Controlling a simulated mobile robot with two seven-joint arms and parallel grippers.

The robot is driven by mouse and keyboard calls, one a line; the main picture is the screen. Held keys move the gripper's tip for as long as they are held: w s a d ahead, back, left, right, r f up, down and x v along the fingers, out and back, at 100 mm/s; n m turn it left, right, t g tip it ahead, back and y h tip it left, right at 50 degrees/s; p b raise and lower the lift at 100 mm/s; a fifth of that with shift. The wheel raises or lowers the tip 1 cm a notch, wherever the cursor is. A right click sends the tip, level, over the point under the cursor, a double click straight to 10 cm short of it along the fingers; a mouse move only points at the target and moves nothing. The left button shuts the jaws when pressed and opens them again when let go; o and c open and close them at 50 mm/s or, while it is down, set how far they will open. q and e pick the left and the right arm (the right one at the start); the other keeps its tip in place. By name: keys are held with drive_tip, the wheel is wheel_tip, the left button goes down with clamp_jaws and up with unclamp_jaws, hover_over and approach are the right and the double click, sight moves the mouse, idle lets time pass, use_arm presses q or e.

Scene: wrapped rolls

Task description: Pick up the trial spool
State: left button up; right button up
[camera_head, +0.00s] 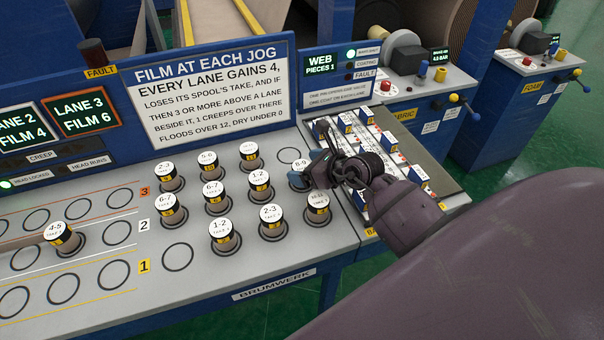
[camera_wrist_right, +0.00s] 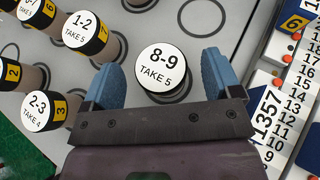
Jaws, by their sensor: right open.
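No spool carries the word trial. In the right wrist view, the 8-9 TAKE 5 spool (camera_wrist_right: 162,70) has a round white top and stands between the blue fingertips of my open right gripper (camera_wrist_right: 163,82). I see small gaps beside its top and no clear grip. In the head view my right gripper (camera_head: 315,165) is over the right end of the spool rows and partly hides the 8-9 spool (camera_head: 300,163). Other spools stand in ringed spots, such as 1-2 (camera_head: 258,180), 2-3 (camera_head: 271,215) and 8-11 (camera_head: 250,151). My left gripper is not in view.
A 4-5 spool (camera_head: 59,233) stands in the marked lanes at left, among several empty rings. A rules sign (camera_head: 215,90) rises behind. A rack of numbered cards (camera_head: 420,150) lies right of the gripper. Neighbouring spools stand close by (camera_head: 318,205).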

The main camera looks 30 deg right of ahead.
drive_tip(key=c, duration=1.1)
